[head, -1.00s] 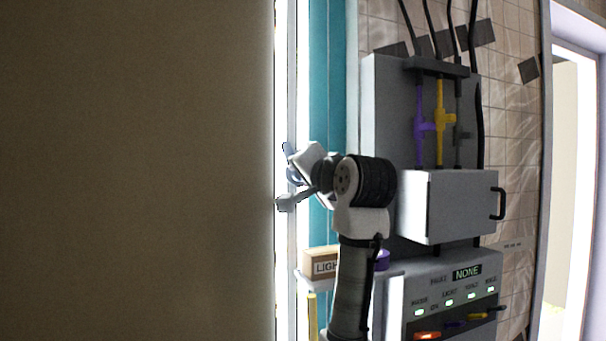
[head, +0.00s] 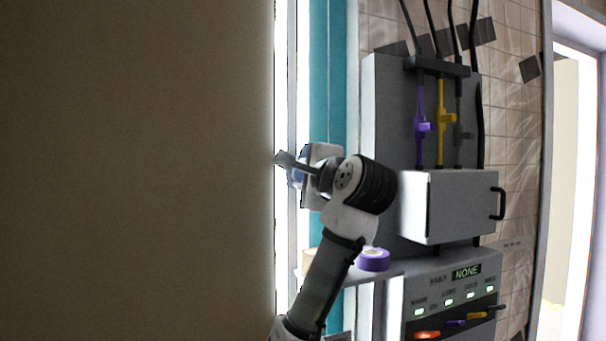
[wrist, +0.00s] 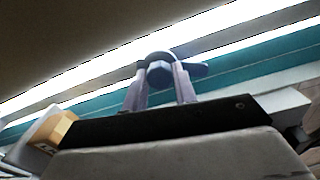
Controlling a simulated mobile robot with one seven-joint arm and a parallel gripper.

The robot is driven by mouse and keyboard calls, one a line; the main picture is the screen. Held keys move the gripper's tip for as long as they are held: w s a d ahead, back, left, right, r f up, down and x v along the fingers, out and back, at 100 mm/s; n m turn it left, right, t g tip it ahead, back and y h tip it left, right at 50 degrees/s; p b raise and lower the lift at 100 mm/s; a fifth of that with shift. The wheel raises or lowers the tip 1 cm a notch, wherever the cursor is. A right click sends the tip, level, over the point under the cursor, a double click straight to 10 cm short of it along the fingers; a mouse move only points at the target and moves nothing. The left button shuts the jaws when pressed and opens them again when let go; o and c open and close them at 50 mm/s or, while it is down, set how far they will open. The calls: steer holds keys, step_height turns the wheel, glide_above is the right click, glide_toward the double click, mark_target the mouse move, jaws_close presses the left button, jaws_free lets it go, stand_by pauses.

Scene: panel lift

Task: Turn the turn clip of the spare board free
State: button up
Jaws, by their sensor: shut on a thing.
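The turn clip (wrist: 196,70) is a blue-grey piece with a round knob and a short lever pointing right in the wrist view. My gripper (wrist: 160,72) has one finger on each side of the knob and is shut on it. In the head view my gripper (head: 288,165) is at the right edge of a large plain brown board (head: 140,170), by a bright narrow strip. The clip is mostly hidden there behind my wrist. I cannot tell whether this brown board is the spare board.
A grey wall cabinet (head: 460,205) with purple and yellow valves stands right of my arm. Below is a lit control panel (head: 455,300). A purple tape roll (head: 373,260) lies on a shelf. A cardboard box (wrist: 52,128) shows at lower left in the wrist view.

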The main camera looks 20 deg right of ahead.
steer(key=shift+d+m, duration=0.1)
steer(key=shift+m, duration=0.4)
steer(key=o, duration=1)
steer(key=shift+c, duration=0.2)
steer(key=s+b, duration=0.7)
steer(key=s, duration=0.7)
steer(key=shift+d, duration=0.2)
